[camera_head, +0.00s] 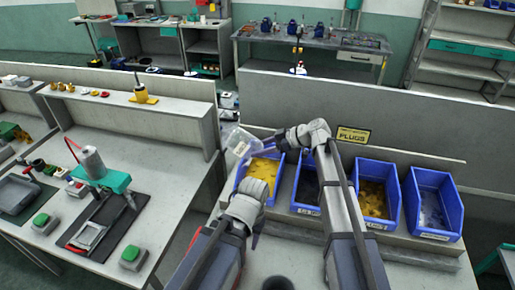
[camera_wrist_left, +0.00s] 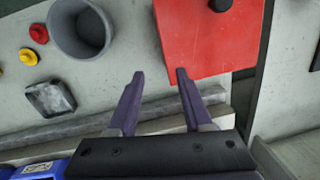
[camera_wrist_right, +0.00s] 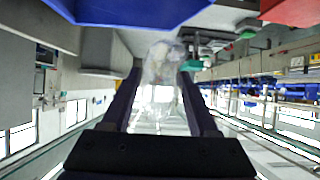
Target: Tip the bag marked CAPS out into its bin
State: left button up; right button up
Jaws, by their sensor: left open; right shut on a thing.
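My right gripper (camera_head: 270,146) is shut on a clear plastic bag (camera_head: 240,143) with a white label. The bag is tilted and held in the air just beyond the back left corner of the leftmost blue bin (camera_head: 277,186), which contains yellow parts. The bag also shows between the fingers in the right wrist view (camera_wrist_right: 161,88). I cannot read the bag's label, and its contents are unclear. My left gripper (camera_wrist_left: 158,76) is open and empty, with a red plate and a grey cup in its view.
More blue bins stand to the right: one with dark parts (camera_head: 306,211), one with yellow-brown parts (camera_head: 382,225), one with greyish parts (camera_head: 437,236). A PLUGS sign (camera_head: 353,135) is on the low panel behind. A bench with a green-topped fixture (camera_head: 105,182) is at left.

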aim_at(255, 139)
jog(key=shift+r, duration=0.1)
notch_tip(255, 139, up, 5)
jog(key=p, duration=0.5)
jog(key=h+p, duration=0.2)
jog(key=p, duration=0.1)
jog(key=r+h+p, duration=0.1)
jog(key=h+p, duration=0.1)
jog(key=p, duration=0.2)
jog(key=shift+r+g, duration=0.25)
jog(key=shift+g, duration=0.15)
jog(key=shift+h+p, duration=0.3)
jog(key=shift+p, duration=0.15)
jog(key=shift+f, duration=0.2)
